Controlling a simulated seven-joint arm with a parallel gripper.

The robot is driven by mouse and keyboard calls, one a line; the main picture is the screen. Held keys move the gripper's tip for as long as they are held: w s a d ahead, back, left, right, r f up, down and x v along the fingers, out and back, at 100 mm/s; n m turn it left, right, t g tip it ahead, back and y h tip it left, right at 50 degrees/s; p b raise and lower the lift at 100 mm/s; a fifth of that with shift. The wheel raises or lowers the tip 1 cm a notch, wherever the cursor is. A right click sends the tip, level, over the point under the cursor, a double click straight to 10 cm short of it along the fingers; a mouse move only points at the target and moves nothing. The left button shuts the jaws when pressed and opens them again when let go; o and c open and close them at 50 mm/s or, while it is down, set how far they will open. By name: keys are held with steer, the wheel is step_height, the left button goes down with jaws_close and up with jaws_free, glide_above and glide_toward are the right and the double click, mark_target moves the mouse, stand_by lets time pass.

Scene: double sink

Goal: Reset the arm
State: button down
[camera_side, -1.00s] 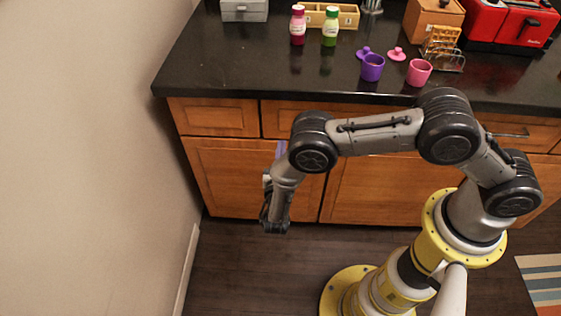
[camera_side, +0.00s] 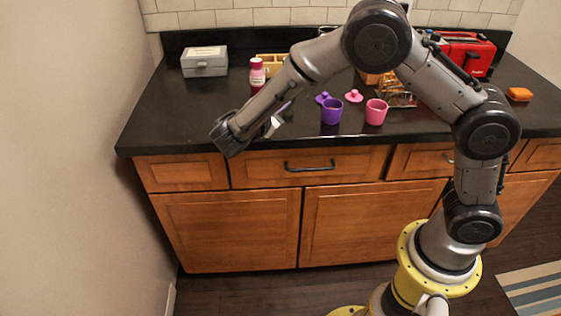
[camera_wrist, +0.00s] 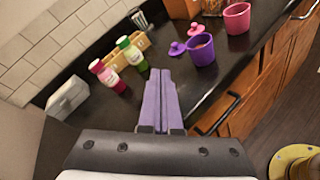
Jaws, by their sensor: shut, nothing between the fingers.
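My gripper (camera_wrist: 160,75) shows in the wrist view as two long purple fingers lying side by side, shut with nothing between them. In the side view my gripper (camera_side: 286,106) is mostly hidden behind my wrist link, with only a bit of purple finger showing near the counter's front. My arm is bent and raised, its elbow high and its wrist angled down to the left. The fingers appear clear of the objects on the counter.
On the black counter (camera_side: 165,125) stand a grey box (camera_side: 204,62), a pink-red bottle (camera_side: 257,76), a purple cup (camera_side: 332,111), a pink cup (camera_side: 376,111) and a red toaster (camera_side: 468,55). A green bottle (camera_wrist: 131,53) shows in the wrist view. Open floor lies before the cabinets.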

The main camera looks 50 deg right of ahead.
steer(key=s+d+r+m+g+y, duration=0.1)
steer(key=s+d+r+m+y, duration=0.35)
steer(key=s, duration=0.55)
steer(key=s+d+r+m+g+y, duration=0.25)
steer(key=s+d+r+m, duration=0.2)
steer(key=s, duration=0.55)
steer(key=s+a+f+m+t+y, duration=0.3)
steer(key=s+a+m+t+y, duration=0.2)
steer(key=a, duration=0.6)
steer(key=s+y, duration=0.2)
steer(key=s, duration=0.1)
steer(key=shift+y, duration=0.3)
